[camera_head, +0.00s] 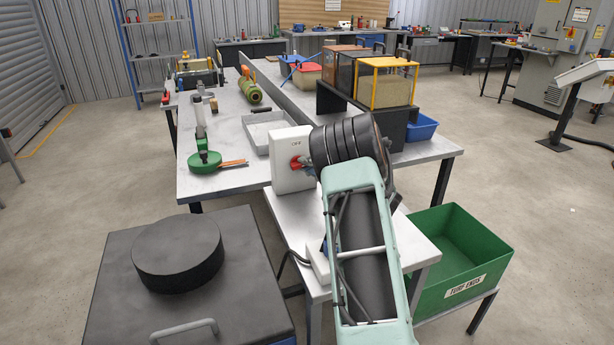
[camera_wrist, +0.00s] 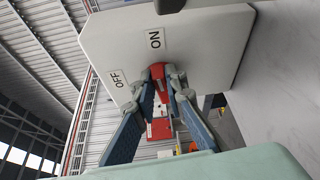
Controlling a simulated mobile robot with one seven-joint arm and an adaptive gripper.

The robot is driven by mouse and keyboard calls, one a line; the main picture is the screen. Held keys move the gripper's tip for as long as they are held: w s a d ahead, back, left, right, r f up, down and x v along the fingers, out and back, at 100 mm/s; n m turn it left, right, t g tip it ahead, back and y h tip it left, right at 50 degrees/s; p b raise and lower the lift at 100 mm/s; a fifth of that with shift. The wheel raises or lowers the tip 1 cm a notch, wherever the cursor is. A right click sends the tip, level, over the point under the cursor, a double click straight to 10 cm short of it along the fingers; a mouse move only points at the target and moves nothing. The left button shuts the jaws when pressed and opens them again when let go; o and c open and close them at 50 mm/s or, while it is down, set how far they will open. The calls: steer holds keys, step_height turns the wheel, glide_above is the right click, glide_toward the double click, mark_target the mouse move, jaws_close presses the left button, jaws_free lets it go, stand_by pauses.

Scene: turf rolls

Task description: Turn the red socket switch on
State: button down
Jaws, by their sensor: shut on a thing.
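The white switch box (camera_head: 291,150) stands on the near end of the metal table. Its red knob (camera_head: 296,162) is on the front face, below the OFF label. In the wrist view the box (camera_wrist: 110,45) fills the upper part, with an ON label (camera_wrist: 155,40) and an OFF label (camera_wrist: 117,78). My gripper (camera_wrist: 161,84) has its blue-grey fingers on both sides of the red knob (camera_wrist: 157,70), closed on it. The fingertips hide part of the knob, and I cannot tell which label it points to. In the head view my arm hides most of the gripper.
A grey tray (camera_head: 267,131) lies behind the box. A green reel (camera_head: 205,162) lies to its left. A green turf-ends bin (camera_head: 460,245) stands at the right. A dark round block (camera_head: 178,250) sits on a black-topped stand at the front left.

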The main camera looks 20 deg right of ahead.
steer(key=shift+f+m+b, duration=0.3)
steer(key=shift+m+b, duration=0.3)
steer(key=shift+b, duration=0.1)
steer(key=c, duration=2)
jaws_free()
steer(key=shift+r, duration=0.1)
steer(key=shift+o, duration=0.2)
steer(key=shift+s, duration=0.1)
steer(key=v, duration=1.2)
steer(key=shift+f, duration=0.25)
